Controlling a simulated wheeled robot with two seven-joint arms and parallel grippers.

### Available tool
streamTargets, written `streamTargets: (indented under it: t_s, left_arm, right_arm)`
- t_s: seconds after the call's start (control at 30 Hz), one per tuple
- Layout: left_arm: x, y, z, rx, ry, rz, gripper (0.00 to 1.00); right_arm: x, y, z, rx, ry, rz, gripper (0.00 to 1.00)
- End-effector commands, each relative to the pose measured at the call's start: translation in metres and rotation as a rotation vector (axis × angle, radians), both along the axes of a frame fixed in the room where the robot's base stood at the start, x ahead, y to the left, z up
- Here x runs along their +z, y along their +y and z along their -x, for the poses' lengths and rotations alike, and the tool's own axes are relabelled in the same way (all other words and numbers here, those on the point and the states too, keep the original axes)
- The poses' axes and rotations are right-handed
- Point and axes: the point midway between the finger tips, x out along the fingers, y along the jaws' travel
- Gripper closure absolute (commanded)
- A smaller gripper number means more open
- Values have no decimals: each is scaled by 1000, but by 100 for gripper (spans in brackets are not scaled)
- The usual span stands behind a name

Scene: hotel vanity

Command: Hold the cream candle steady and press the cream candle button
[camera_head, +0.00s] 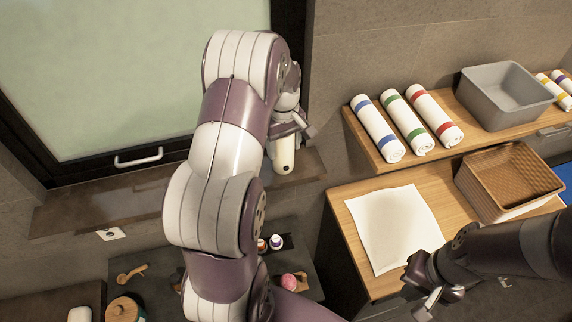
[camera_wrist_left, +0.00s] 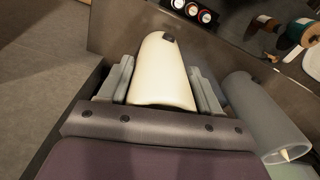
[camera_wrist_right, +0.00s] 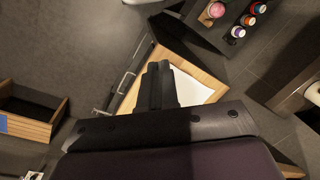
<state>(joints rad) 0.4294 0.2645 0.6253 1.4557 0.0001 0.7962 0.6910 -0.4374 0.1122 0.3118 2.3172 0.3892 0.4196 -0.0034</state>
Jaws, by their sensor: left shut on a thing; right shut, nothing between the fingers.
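The cream candle (camera_wrist_left: 163,78) is a pale cylinder between the two fingers of my left gripper (camera_wrist_left: 163,88), which is shut on it. A small dark button (camera_wrist_left: 168,37) shows near the candle's far end. In the head view the candle (camera_head: 283,155) hangs upright below the left gripper (camera_head: 285,130), beside the window, partly hidden by my arm. My right gripper (camera_head: 432,298) is shut and empty, at the lower right near the wooden counter, well apart from the candle. It also shows in the right wrist view (camera_wrist_right: 158,70) with its fingers together.
A white sheet (camera_head: 392,225) lies on the wooden counter (camera_head: 345,205), with wicker baskets (camera_head: 508,175) to its right. Rolled towels (camera_head: 378,130) and a grey bin (camera_head: 508,92) stand on a shelf. A grey translucent cylinder (camera_wrist_left: 262,115) is close to the right of the candle.

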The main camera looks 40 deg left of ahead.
Motion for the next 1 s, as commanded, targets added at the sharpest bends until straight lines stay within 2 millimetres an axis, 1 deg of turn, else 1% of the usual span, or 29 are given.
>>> streamTargets:
  t_s: [0.03,0.07,0.1,0.17,0.2,0.27,0.3,0.37,0.4,0.47,0.5,0.57,0.6,0.7,0.83,1.0]
  left_arm:
    - [0,0,0,0,0,-1,74]
    - [0,0,0,0,-1,0,74]
    - [0,0,0,0,0,-1,74]
    - [0,0,0,0,0,-1,74]
    - [0,0,0,0,0,-1,74]
    - [0,0,0,0,0,0,74]
    - [0,0,0,0,0,0,74]
    - [0,0,0,0,0,0,74]
    - [0,0,0,0,0,0,74]
    - [0,0,0,0,0,-1,74]
    - [0,0,0,0,0,-1,74]
    - [0,0,0,0,0,-1,74]
    - [0,0,0,0,0,-1,74]
    - [0,0,0,0,0,-1,74]
    - [0,0,0,0,0,-1,74]
    - [0,0,0,0,-1,0,74]
  right_arm:
    - [-8,22,3,-40,30,-29,100]
    - [-12,36,5,-77,47,-50,100]
    - [-17,56,7,-130,71,-79,100]
    - [-25,84,11,-219,109,-122,100]
    - [-30,103,13,-283,134,-151,100]
    - [-38,132,17,-390,175,-196,100]
    - [-43,151,19,-468,203,-227,100]
    - [-51,180,21,-598,248,-276,100]
    - [-56,199,21,-698,278,-314,100]
    - [-62,225,17,-856,325,-371,100]
    - [-65,239,13,-960,353,-408,100]
    - [-65,255,1,-1110,391,-467,100]
    - [-64,262,-10,-1205,412,-505,100]
    - [-57,274,-34,-1389,454,-591,100]
    - [-48,280,-50,-1499,484,-648,100]
    - [-47,280,-54,-1534,492,-659,100]
